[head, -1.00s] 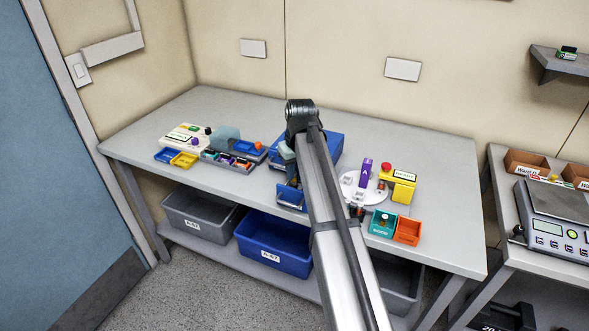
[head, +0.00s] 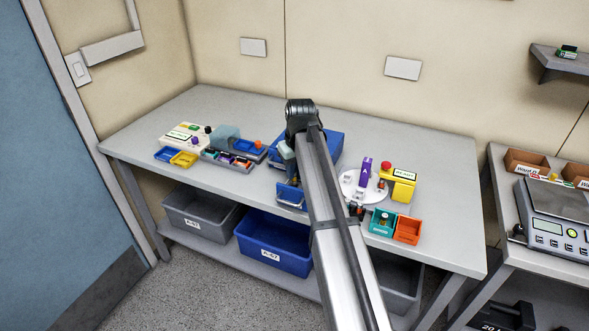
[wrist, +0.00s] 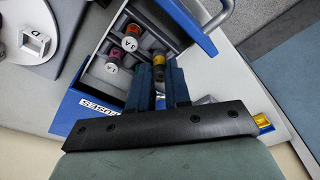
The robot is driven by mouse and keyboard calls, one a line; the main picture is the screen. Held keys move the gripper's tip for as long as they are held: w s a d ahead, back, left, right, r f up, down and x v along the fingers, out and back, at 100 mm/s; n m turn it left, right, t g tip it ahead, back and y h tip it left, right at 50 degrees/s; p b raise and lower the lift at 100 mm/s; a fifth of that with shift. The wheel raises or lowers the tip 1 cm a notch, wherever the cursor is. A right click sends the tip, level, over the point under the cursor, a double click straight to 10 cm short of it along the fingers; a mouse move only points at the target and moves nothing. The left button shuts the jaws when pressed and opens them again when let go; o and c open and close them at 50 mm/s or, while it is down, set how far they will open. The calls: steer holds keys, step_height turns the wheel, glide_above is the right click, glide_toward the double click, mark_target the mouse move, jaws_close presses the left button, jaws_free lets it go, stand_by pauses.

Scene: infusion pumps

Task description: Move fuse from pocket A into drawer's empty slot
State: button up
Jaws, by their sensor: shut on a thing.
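Grey slots inside hold several fuses: a white-topped one marked A (wrist: 129,44), a red-and-white one (wrist: 134,30) and a maroon-banded one (wrist: 112,62). My gripper's blue fingers are shut on a yellow-topped fuse (wrist: 158,60) over the drawer's inside. The fuse's lower end and the slot beneath are hidden. In the head view, the drawer (head: 290,196) projects from the blue unit, and my arm hides most of the gripper.
A white turntable (head: 351,190) with a purple block (head: 366,171) stands right of my arm. Coloured trays (head: 184,159) sit at left.

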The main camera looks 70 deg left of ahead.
steer(key=shift+f, duration=0.95)
steer(key=o, duration=0.5)
steer(key=shift+c, duration=0.2)
steer(key=shift+r, duration=0.1)
steer(key=shift+r, duration=1)
steer(key=o, duration=0.6)
steer(key=shift+r, duration=0.15)
